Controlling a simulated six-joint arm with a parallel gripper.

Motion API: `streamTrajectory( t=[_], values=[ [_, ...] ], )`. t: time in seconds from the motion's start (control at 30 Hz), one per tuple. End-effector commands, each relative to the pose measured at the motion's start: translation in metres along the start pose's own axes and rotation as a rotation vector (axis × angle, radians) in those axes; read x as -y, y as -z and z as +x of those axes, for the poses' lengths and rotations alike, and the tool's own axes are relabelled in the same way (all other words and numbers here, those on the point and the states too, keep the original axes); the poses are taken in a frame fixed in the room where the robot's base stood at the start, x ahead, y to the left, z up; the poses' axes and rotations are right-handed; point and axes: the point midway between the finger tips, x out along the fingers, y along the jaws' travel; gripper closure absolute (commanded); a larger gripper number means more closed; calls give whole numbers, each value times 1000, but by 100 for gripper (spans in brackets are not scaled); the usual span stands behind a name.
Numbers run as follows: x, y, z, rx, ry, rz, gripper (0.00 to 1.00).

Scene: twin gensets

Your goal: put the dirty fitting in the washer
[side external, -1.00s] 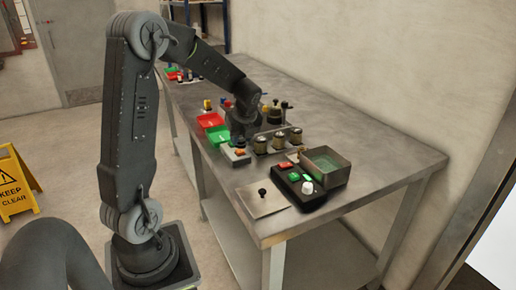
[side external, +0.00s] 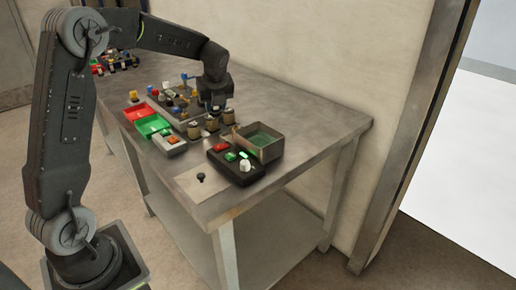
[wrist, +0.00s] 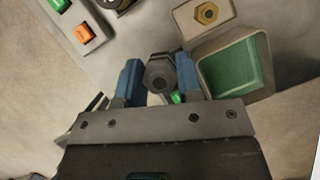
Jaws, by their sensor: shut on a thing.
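My gripper (wrist: 158,82) is shut on a dark grey hex fitting (wrist: 160,72), held between its two blue fingers in the wrist view. In the side view my gripper (side external: 215,105) is over the row of small round posts, and the fitting is too small to make out there. The washer seems to be the open box with a green inside (side external: 261,141), at the right of the bench. It also shows right of the fingers in the wrist view, where its rim (wrist: 203,68) is apart from the fitting.
A brass hex piece (wrist: 207,13) sits on a pale plate beside the box. A black control box (side external: 236,166) with buttons and a white knob stands in front.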

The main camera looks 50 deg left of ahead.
Motion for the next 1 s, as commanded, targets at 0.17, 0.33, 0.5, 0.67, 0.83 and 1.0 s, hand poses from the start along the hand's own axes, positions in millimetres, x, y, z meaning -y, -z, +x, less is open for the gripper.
streamTrajectory(
  t=[0.17, 0.33, 0.5, 0.67, 0.83, 1.0],
  values=[
    [26, 13, 1, -1, 14, 33, 95],
    [56, 37, 14, -2, 13, 36, 95],
    [88, 62, 28, -1, 12, 34, 95],
    [110, 79, 37, -1, 13, 30, 95],
    [117, 85, 41, 0, 13, 28, 95],
    [117, 92, 57, -1, 10, 29, 95]
  ],
)
